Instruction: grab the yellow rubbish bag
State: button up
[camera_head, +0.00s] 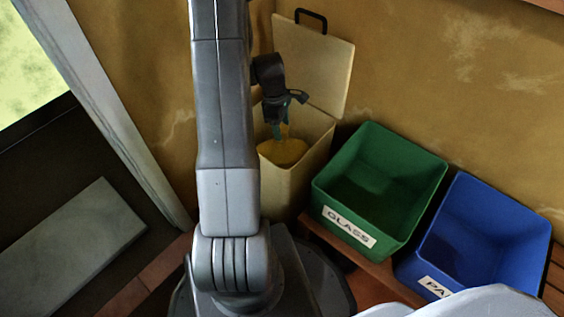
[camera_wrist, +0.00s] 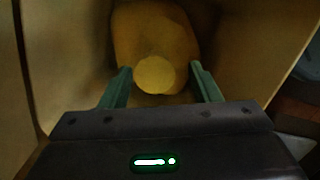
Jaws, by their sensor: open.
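The yellow rubbish bag (camera_head: 284,152) lies inside a cream bin (camera_head: 297,185) whose lid is raised against the wall. My gripper (camera_head: 281,131) points down into the bin's mouth, above the bag. In the wrist view, the bag (camera_wrist: 183,36) shows as a yellow mass with a paler round top (camera_wrist: 155,75). My gripper's two green fingers (camera_wrist: 160,84) are spread apart, with the pale round top appearing between them. I cannot tell whether the fingers touch it. The lower part of the bag is hidden by the bin walls.
The raised lid (camera_head: 313,65) stands behind my gripper. A green crate labelled GLASS (camera_head: 400,205) and a blue crate (camera_head: 490,240) with a partly hidden label sit to the right on a wooden bench. A pale slab (camera_head: 75,255) lies at the left.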

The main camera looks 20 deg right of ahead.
aim_at(283, 135)
jog(key=f+b, duration=0.1)
jog(key=f, duration=0.2)
jog(key=f+b, duration=0.1)
jog(key=f, duration=0.1)
jog(key=shift+w+d+f+b, duration=0.1)
jog(key=shift+w+d+b, duration=0.1)
jog(key=shift+d+b, duration=0.15)
grip_shut()
dwell(1.0)
